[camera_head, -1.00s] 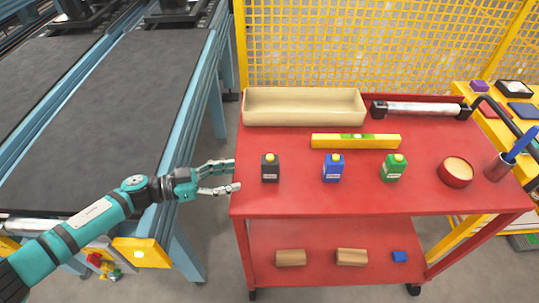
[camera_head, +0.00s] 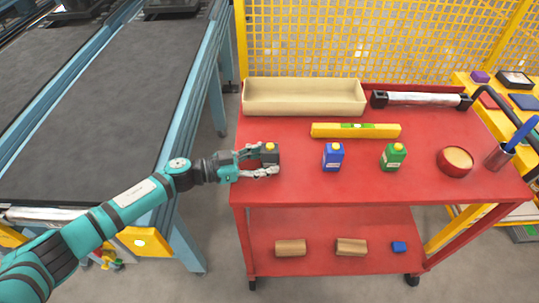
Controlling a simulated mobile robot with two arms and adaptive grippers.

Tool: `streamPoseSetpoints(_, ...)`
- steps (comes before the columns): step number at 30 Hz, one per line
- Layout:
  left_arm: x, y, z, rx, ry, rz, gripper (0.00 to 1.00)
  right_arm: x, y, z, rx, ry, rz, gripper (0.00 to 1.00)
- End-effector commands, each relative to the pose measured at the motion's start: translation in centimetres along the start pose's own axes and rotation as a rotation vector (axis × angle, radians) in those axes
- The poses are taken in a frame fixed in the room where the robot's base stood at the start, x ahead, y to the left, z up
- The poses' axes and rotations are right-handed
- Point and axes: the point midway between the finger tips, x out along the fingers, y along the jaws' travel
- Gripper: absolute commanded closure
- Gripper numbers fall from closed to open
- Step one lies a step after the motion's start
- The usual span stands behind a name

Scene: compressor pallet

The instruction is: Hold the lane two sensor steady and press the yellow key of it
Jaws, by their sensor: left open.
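Three small box-shaped sensors stand upright in a row on the red cart top (camera_head: 310,185), each with a yellow key on top. They are a black one (camera_head: 271,157), a blue one (camera_head: 333,159) and a green one (camera_head: 393,157). Each has a pale label, too small to read, so I cannot tell which is lane two. My left gripper (camera_head: 275,161) is open, its fingers reaching in from the left around the black sensor and partly hiding its lower part. I cannot tell whether the fingers touch it. My right gripper is not in view.
A beige tray (camera_head: 304,111), a yellow level (camera_head: 355,131) and a grey cylinder (camera_head: 422,99) lie behind the sensors. A red bowl (camera_head: 455,170) and a pen cup (camera_head: 497,158) stand at the right. The cart top's front strip is clear. A conveyor (camera_head: 105,105) is at the left.

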Motion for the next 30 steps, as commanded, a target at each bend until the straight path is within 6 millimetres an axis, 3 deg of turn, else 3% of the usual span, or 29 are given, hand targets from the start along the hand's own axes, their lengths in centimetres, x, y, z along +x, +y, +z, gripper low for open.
streamPoseSetpoints(7, 0.03, 0.0, 0.01, 0.0, 0.0, 0.0, 0.51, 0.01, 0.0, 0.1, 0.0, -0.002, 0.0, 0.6)
streamPoseSetpoints(15, 0.01, 0.0, 0.02, 0.0, 0.0, 0.0, 0.83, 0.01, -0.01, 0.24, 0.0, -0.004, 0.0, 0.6)
streamPoseSetpoints(22, 0.0, -0.01, 0.02, -0.001, 0.0, 0.0, 0.83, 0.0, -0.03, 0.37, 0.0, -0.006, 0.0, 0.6)
streamPoseSetpoints(30, -0.01, -0.01, 0.03, -0.001, 0.0, 0.0, 0.83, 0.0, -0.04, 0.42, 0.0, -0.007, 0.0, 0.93)
